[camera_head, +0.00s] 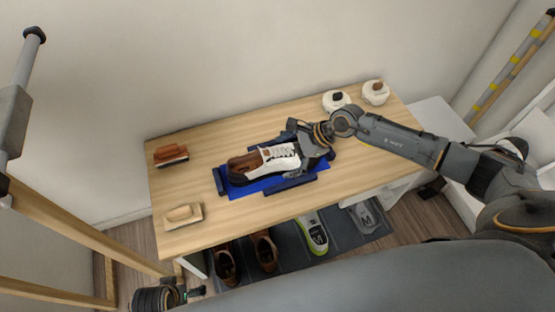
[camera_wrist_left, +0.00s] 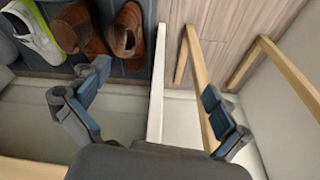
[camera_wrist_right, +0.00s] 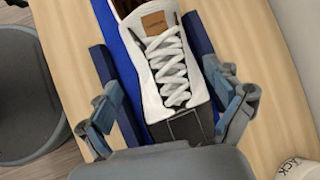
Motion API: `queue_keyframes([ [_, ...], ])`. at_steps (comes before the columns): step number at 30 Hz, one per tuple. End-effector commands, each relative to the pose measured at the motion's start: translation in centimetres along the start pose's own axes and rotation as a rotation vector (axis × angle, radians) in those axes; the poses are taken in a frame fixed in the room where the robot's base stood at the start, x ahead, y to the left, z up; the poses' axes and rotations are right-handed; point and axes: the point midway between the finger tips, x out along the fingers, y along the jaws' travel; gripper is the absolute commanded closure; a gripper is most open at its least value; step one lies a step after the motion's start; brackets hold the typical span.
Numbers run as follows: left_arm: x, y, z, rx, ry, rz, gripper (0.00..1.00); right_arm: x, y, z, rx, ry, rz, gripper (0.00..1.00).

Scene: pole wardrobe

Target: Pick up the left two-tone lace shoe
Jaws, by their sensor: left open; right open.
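The two-tone lace shoe (camera_head: 263,162), white with laces at the front and brown at the heel, rests upright on a blue mat (camera_head: 245,190) on the table. Its toe points right, toward my right gripper (camera_head: 291,154). The right wrist view shows the white laced upper (camera_wrist_right: 165,50) close up, with my open right gripper (camera_wrist_right: 172,108) straddling the toe end, one finger on each side; I cannot tell whether they touch it. My left gripper (camera_wrist_left: 157,88) is open and empty, low beside the table's left end. The toe is partly hidden by the right gripper.
On the table (camera_head: 215,145) are a brown brush (camera_head: 171,155), a pale brush (camera_head: 183,215) and two white jars (camera_head: 336,101) (camera_head: 376,92). Below are brown shoes (camera_head: 265,252), a green-white sneaker (camera_head: 313,235) and a wooden frame (camera_head: 85,235) at left.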

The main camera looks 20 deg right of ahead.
Motion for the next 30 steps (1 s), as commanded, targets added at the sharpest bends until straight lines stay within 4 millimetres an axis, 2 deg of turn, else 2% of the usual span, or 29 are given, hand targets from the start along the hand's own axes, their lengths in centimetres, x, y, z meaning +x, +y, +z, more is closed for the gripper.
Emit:
queue_keyframes([
  [4,-0.2,0.0,-0.2,0.000,0.002,0.000,0.00,2.5,0.0,0.6,0.000,-0.003,0.001,0.09],
  [6,-1.2,-0.1,-0.7,-0.001,0.013,-0.002,0.00,3.4,0.0,0.6,0.001,-0.003,0.001,0.09],
  [9,-1.5,-0.2,-0.9,-0.002,0.015,-0.003,0.00,4.0,0.0,0.6,0.001,-0.002,0.001,0.09],
  [16,-1.6,-0.1,-0.9,-0.001,0.013,-0.002,0.00,4.0,0.0,0.6,0.000,-0.002,0.001,0.09],
  [24,-1.6,-0.1,-0.9,-0.001,0.014,-0.002,0.00,4.0,0.0,0.6,0.001,-0.002,0.002,0.62],
  [30,-1.5,-0.1,-0.8,-0.001,0.011,-0.002,0.00,4.0,0.0,0.6,0.000,-0.003,0.001,0.62],
])
